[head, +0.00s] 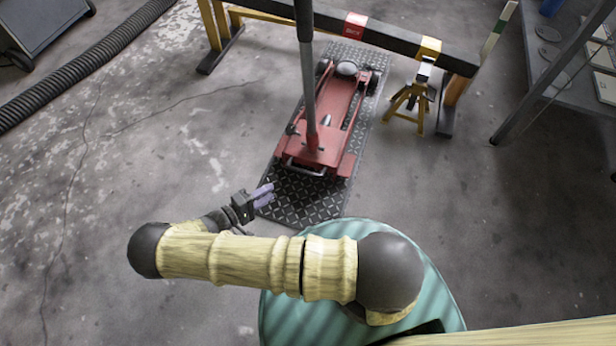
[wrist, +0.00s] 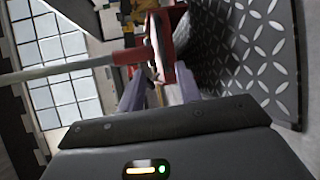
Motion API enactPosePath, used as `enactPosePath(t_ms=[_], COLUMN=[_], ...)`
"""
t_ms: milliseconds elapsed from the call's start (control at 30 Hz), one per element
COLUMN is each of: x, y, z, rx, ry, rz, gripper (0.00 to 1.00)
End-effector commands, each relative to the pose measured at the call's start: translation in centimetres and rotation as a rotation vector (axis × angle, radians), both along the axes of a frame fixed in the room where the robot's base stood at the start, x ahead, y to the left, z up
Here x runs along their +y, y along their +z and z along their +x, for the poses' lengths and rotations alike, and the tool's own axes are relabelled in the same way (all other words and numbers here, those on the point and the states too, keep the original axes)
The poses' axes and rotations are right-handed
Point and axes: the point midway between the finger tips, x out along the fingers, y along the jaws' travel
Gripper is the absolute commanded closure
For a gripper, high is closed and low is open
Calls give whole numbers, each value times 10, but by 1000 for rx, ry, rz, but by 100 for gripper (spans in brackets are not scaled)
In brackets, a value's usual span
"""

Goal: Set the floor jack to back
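The red floor jack (head: 328,115) sits on a dark diamond-plate mat (head: 300,195) in the head view. Its long grey handle (head: 306,75) rises from the near end of the jack toward the top of the picture. My gripper (head: 265,194) is just short of the jack's near left corner, above the mat's left edge, with its pale purple fingers pointing toward the jack. In the wrist view the two fingers (wrist: 158,92) stand apart, with part of the red jack (wrist: 165,45) beyond them. The handle (wrist: 75,66) runs off to the left there. The gripper touches nothing that I can see.
A black beam (head: 385,35) on yellow legs spans behind the jack. A yellow jack stand (head: 411,98) stands right of the mat. A grey metal shelf (head: 560,85) is at the right, and a ribbed black hose (head: 80,65) lies at upper left. The left floor is clear.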

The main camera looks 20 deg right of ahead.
Motion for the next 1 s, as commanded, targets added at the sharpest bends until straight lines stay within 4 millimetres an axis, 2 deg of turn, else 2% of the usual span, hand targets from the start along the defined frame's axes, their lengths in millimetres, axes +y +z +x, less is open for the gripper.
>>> enactPosePath(t_ms=[467, 667, 1000], x=[-4, -26, -80], y=[-4, -9, -21], z=[2, 11, 34], rx=[-6, -6, -6], ry=[6, 4, 4], rz=[-6, -6, -6], gripper=[66, 66, 66])
